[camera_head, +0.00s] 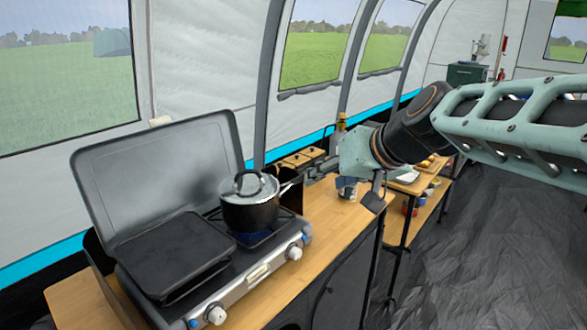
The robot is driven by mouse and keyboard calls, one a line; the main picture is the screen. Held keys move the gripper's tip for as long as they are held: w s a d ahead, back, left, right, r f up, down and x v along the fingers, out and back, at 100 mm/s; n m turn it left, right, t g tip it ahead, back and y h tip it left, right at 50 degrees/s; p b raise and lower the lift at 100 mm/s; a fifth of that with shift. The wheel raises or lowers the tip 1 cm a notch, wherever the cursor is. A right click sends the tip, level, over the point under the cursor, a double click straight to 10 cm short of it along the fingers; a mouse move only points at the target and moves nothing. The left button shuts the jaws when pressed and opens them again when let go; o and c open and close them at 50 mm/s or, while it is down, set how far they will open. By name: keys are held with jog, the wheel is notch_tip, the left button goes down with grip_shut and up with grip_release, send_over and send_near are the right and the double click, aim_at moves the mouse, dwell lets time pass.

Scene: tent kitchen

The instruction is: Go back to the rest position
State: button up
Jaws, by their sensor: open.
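My gripper (343,187) is at the end of my mint-green and black arm, which reaches in from the right. It is open, with one dark finger towards the pot and the other hanging lower at the right. A black pot (250,210) with a shiny lid stands on the right burner of the camping stove (245,275). Its handle points right, towards my gripper, and its end is close to the left finger. I cannot tell whether they touch. Nothing shows held between the fingers.
A mug (346,190) stands on the wooden counter (335,220) just below my gripper. A bottle (340,130) and wooden boxes (303,157) stand behind, near the tent wall. The stove's lid (160,170) is raised. The dark floor (470,260) at the right is clear.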

jog(key=s+d+g+h+p, duration=0.1)
jog(key=s+h+p, duration=0.1)
jog(key=s+p, duration=0.4)
jog(key=s+d+r+m+g+h+p, duration=0.1)
jog(key=s+p, duration=0.4)
jog(key=s, duration=1)
jog(key=shift+d+g+h+p, duration=0.35)
jog(key=shift+g+h, duration=0.35)
jog(key=shift+s+r, duration=0.1)
